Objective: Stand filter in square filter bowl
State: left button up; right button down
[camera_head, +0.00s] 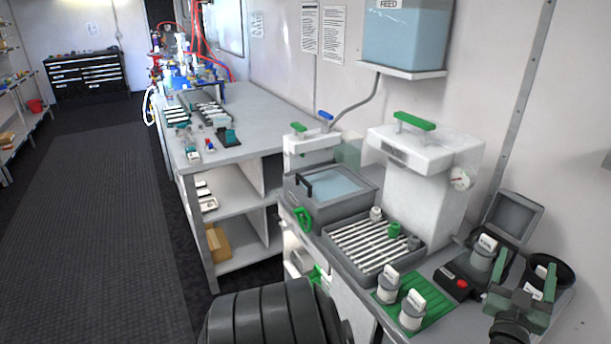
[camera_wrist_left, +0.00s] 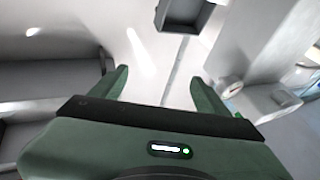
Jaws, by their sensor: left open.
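My left gripper (camera_head: 525,275) is at the right of the head view, open, its green fingers apart; in the left wrist view (camera_wrist_left: 160,75) nothing is between them. A white filter (camera_head: 485,250) with a pale tab stands upright in the dark square filter bowl (camera_head: 484,275), whose square lid (camera_head: 515,215) is tilted open behind it. Another filter (camera_head: 540,277) shows at a black round bowl (camera_head: 562,268), partly hidden behind my gripper. Two more filters (camera_head: 388,287) (camera_head: 412,309) stand on a green mat (camera_head: 437,304). My right gripper is out of view.
A red-buttoned box (camera_head: 459,284) sits between mat and bowls. Left of them are a slatted tray (camera_head: 347,262), a water basin (camera_head: 331,187) and a white tank (camera_head: 420,170). The wall is close behind the bench. Open floor (camera_head: 90,220) lies at the left.

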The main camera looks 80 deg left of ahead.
pick_arm(q)
jog(key=d+r+m+t+h, duration=0.4)
jog(key=d+t+h, duration=0.1)
jog(key=d, duration=0.2)
jog(key=d+f+m+h, duration=0.4)
jog(key=d+f+h, duration=0.1)
jog(key=d, duration=0.2)
jog(key=s+d+f+m+g+h, duration=0.1)
jog(key=s+d+f+g+h, duration=0.15)
jog(key=f, duration=0.85)
jog(key=s+d+f+m+g+h, duration=0.1)
jog(key=s+d+f+g, duration=0.15)
jog(key=f, duration=0.75)
jog(key=s+d+f+m+g+h, duration=0.1)
jog(key=s+f+g+h, duration=0.15)
jog(key=f, duration=0.85)
jog(key=s+f+g, duration=0.5)
jog(key=s+f, duration=1.2)
jog(key=f, duration=0.1)
jog(key=s+a+f+g+y, duration=0.1)
jog(key=s+f+g, duration=0.2)
jog(key=s, duration=1)
jog(key=s+a+f+g, duration=0.2)
jog(key=s+f+g, duration=0.2)
jog(key=s+f, duration=0.4)
jog(key=s, duration=0.6)
jog(key=shift+s+m+y, duration=0.25)
jog(key=shift+m+y, duration=0.05)
jog(key=shift+y, duration=0.1)
